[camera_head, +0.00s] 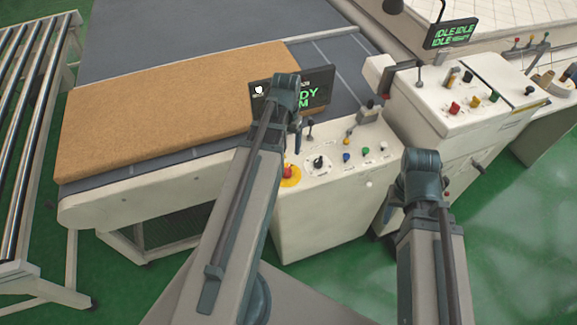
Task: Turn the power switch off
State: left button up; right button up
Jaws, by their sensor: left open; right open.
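A white control panel (335,182) stands below the centre of the head view. It carries a black rotary switch (319,162) on a pale dial, which I take for the power switch; its label is too small to read. A red emergency button (288,172) on a yellow ring is just left of it. My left gripper (290,105) is open above the panel's left part, in front of a dark display with green text (316,92). It appears apart from the switch. My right gripper (420,170) is open, right of the panel; its fingertips are mostly hidden.
A brown mattress (170,105) lies on the conveyor at the left. A roller conveyor (25,110) stands at the far left. A second control cabinet (450,95) with levers and coloured buttons is at the right, below another display (450,34). Green floor is clear at the lower right.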

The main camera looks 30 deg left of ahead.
aim_at(287, 169)
pick_arm(q)
notch_tip(287, 169, down, 14)
jog(key=b, duration=1.3)
jog(key=shift+r+b, duration=0.1)
jog(key=shift+b, duration=0.2)
grip_shut()
